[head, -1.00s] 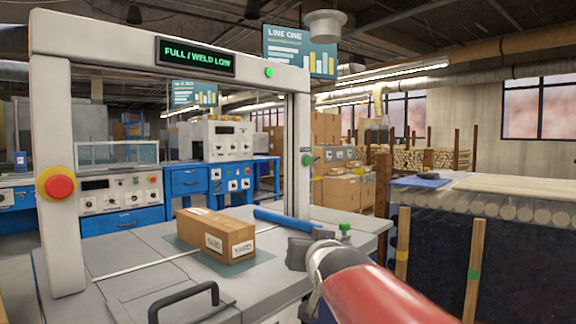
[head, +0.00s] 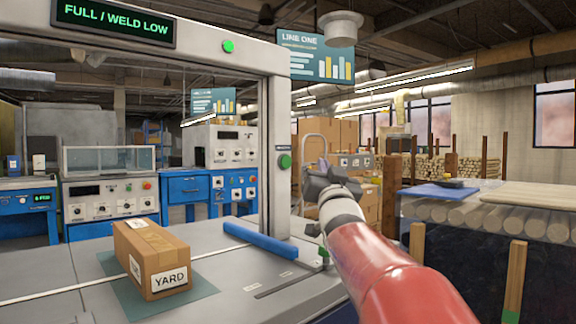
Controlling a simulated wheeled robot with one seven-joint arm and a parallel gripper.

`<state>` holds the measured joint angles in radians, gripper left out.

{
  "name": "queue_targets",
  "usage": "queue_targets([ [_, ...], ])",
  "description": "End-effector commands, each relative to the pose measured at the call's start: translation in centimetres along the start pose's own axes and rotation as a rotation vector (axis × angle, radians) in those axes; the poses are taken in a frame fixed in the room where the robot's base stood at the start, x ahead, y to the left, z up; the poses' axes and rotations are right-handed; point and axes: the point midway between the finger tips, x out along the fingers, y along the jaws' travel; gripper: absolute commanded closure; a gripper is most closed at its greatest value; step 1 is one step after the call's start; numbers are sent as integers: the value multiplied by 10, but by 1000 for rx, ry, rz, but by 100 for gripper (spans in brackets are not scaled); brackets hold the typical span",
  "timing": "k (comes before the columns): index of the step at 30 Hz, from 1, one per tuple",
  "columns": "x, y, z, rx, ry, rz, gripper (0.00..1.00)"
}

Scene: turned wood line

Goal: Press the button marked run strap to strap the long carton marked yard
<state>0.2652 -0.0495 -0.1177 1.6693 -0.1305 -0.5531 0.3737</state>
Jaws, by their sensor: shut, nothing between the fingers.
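The long brown carton marked YARD (head: 150,262) lies on the strapping machine's grey table, on a green mat (head: 197,291). A small green part (head: 322,252) shows low beside my arm, partly hidden. I cannot read a run strap mark on either. My gripper (head: 318,180) is shut and empty, raised just right of the post and its button. The two look close in the picture, but I cannot tell whether they touch.
The machine's display (head: 115,24) reads FULL / WELD LOW, with a green lamp (head: 228,46) beside it. A blue bar (head: 274,243) lies on the table by the post's foot.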

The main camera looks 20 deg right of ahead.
Motion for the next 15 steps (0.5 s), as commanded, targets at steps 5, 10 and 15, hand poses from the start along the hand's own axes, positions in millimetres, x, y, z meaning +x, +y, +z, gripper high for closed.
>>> queue_targets([
  [5,0,0,0,0,-1,0,100],
  [10,2,-1,1,0,-3,0,100],
  [15,13,-10,8,1,-4,-2,100],
])
